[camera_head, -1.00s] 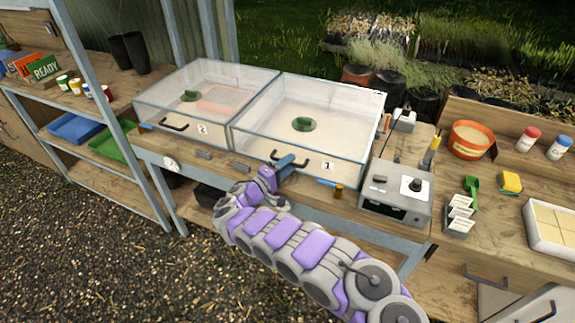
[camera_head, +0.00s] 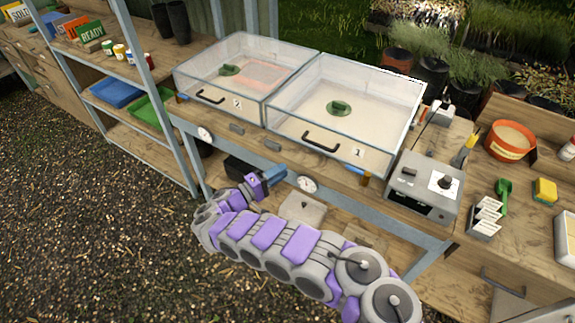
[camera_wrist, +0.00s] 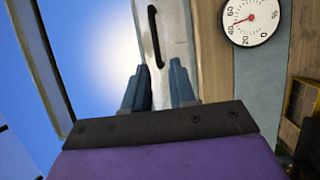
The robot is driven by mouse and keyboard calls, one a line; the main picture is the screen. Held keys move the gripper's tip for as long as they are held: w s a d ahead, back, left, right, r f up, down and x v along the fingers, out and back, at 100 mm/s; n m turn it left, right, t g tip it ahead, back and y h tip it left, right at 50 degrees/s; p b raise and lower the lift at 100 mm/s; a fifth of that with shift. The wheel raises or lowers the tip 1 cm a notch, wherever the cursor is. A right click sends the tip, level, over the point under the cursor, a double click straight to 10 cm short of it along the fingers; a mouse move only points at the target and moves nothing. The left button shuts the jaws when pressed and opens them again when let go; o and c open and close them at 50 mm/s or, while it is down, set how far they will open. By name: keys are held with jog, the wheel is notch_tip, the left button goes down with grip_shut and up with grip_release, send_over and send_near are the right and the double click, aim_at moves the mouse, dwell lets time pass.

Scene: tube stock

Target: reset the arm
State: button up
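My purple and grey arm reaches over the front of the bench in the head view. My gripper (camera_head: 275,177) is in front of and below the clear box marked 1 (camera_head: 380,112), apart from its black handle (camera_head: 321,142). In the wrist view the two blue-grey fingers (camera_wrist: 158,80) stand apart with nothing between them. The box handle (camera_wrist: 154,36) shows beyond the fingertips. Both boxes look closed, each with a green object inside.
The clear box marked 2 (camera_head: 215,75) stands left of box 1. Round dials (camera_head: 307,184) sit on the bench front; one shows in the wrist view (camera_wrist: 250,20). A grey device (camera_head: 424,187) stands to the right. Gravel (camera_head: 110,225) on the left is clear.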

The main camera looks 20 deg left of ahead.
jog(key=shift+s+a, duration=0.25)
jog(key=shift+a, duration=0.05)
jog(key=shift+a+f, duration=0.1)
jog(key=shift+a, duration=0.05)
